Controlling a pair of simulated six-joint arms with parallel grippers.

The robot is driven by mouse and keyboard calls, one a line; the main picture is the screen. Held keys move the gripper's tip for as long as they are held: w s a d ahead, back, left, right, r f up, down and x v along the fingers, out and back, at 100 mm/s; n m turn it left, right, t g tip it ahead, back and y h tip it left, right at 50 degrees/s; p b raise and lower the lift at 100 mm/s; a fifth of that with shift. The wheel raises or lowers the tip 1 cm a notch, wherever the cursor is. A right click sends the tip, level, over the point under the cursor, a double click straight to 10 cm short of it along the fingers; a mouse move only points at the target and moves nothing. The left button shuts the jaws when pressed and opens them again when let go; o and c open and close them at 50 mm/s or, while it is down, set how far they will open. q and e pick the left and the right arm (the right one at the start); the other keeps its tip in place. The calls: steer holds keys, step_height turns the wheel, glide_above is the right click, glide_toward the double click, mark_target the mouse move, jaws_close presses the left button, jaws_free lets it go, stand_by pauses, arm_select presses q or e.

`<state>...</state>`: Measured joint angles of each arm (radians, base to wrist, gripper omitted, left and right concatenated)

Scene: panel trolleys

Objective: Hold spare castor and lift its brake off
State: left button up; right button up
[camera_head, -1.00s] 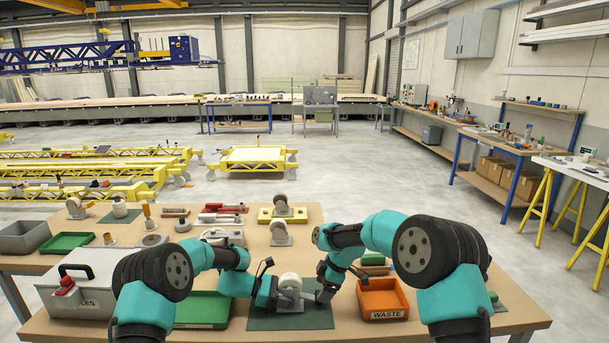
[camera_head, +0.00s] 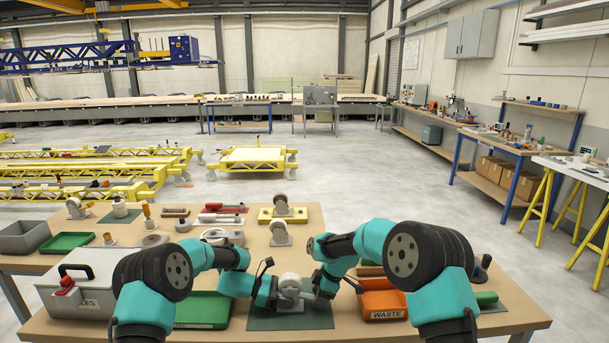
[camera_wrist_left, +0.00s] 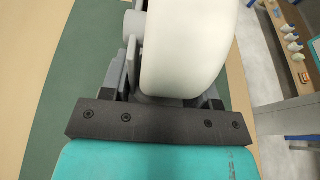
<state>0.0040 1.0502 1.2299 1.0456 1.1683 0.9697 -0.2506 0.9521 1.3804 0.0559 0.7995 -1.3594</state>
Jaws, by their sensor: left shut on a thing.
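The spare castor (camera_head: 290,281), with a white wheel and grey fork, stands on a dark green mat (camera_head: 262,318) near the table's front. My left gripper (camera_head: 277,297) is shut on its lower part from the left. In the left wrist view the white wheel (camera_wrist_left: 187,45) and grey fork (camera_wrist_left: 130,60) rise just beyond the dark gripper bar (camera_wrist_left: 155,122). A grey lever-like part (camera_head: 306,295), perhaps the brake, points right from the castor. My right gripper (camera_head: 318,294) is close to its right end; contact and jaw opening are too small to tell.
An orange waste tray (camera_head: 384,304) stands right of the mat, partly behind my right arm. A green tray (camera_head: 205,310) and a grey case (camera_head: 75,290) stand left. Other castors (camera_head: 280,233) and tools lie behind.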

steer(key=c, duration=0.5)
steer(key=shift+a+r+h, duration=0.15)
steer(key=shift+r+h, duration=0.4)
steer(key=shift+h, duration=0.45)
steer(key=o, duration=1)
steer(key=shift+r, duration=0.2)
steer(key=v, duration=1.1)
steer(key=shift+r, duration=0.3)
steer(key=shift+r, duration=0.15)
steer(key=v, duration=1.2)
